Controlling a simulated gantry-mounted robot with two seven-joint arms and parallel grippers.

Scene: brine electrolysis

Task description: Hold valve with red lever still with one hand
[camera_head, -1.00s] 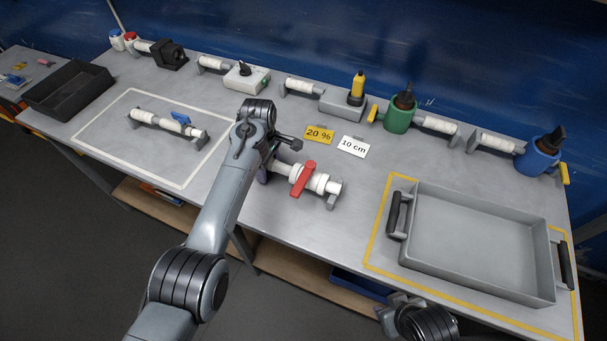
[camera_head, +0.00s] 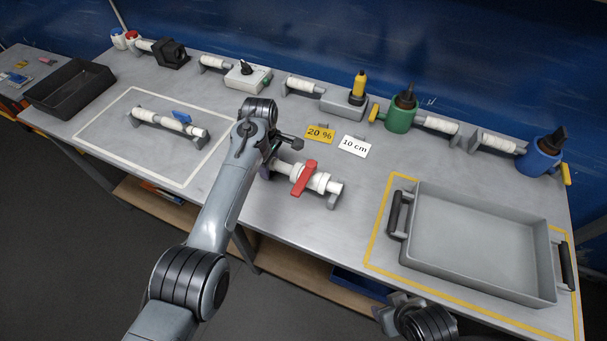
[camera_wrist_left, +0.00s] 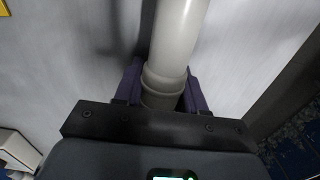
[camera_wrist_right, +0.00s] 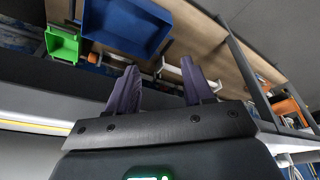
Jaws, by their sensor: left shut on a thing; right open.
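The valve with the red lever (camera_head: 304,178) lies on the grey bench, a white pipe piece resting on grey supports. My left gripper (camera_head: 268,168) is at its left end, partly hidden by my own arm. In the left wrist view the purple fingers (camera_wrist_left: 162,90) are shut on the pale pipe (camera_wrist_left: 178,40), one finger on each side. The red lever is out of that view. My right gripper (camera_wrist_right: 154,92) is open and empty, below the bench front. A second valve with a blue lever (camera_head: 181,117) lies inside the white outline at the left.
A grey tray (camera_head: 480,288) with black handles stands in the yellow outline at the right. Yellow "20 %" (camera_head: 319,134) and white "10 cm" (camera_head: 354,146) cards lie behind the valve. Fittings line the back edge. A blue bin (camera_wrist_right: 128,22) sits on the lower shelf.

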